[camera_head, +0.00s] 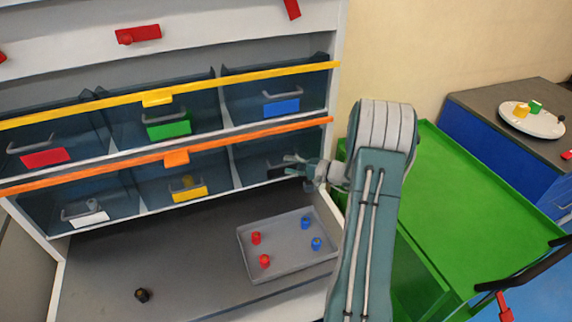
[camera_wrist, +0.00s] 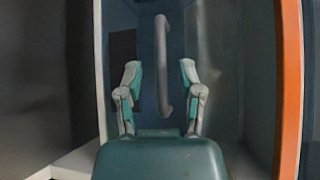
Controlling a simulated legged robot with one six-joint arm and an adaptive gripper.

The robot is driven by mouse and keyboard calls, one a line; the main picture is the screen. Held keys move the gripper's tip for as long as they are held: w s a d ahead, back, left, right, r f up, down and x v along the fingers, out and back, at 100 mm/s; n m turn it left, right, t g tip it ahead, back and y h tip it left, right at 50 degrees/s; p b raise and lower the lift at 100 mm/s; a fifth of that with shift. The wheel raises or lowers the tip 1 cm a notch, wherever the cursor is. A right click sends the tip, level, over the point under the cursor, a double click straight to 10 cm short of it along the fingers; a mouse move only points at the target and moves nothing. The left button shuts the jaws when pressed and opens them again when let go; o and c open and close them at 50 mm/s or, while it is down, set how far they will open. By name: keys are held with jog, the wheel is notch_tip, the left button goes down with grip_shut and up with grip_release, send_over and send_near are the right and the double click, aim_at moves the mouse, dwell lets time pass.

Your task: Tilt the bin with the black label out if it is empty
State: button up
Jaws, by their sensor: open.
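The bin with the black label (camera_head: 249,167) is at the right end of the lower row of dark see-through bins in the head view. Its black label (camera_wrist: 122,57) and grey bar handle (camera_wrist: 162,62) show in the wrist view, where the bin appears turned on its side. My gripper (camera_wrist: 160,72) is open in front of this bin, one finger on each side of the handle. Touch between fingers and handle cannot be made out. In the head view my gripper (camera_head: 290,165) covers part of the bin front. I see no piece inside, but much of the inside is hidden.
Neighbouring bins have yellow (camera_head: 190,194) and white (camera_head: 90,220) labels; each shows a small piece inside. An orange rail (camera_head: 110,174) runs above the lower row. A grey tray (camera_head: 288,280) with red and blue pieces and a black piece (camera_head: 142,295) lie below.

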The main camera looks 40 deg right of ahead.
jog(key=shift+w+f, duration=0.2)
jog(key=shift+w, duration=0.45)
jog(key=shift+a, duration=0.35)
grip_shut()
jog(key=shift+s, duration=0.1)
jog(key=s+f+n+t, duration=0.1)
jog(key=s+f+t, duration=0.1)
jog(key=s+f, duration=0.2)
jog(key=shift+s+a+n+y, duration=0.25)
jog(key=shift+a+n+y, duration=0.15)
jog(key=shift+s+a+f, duration=0.1)
jog(key=shift+f, duration=0.1)
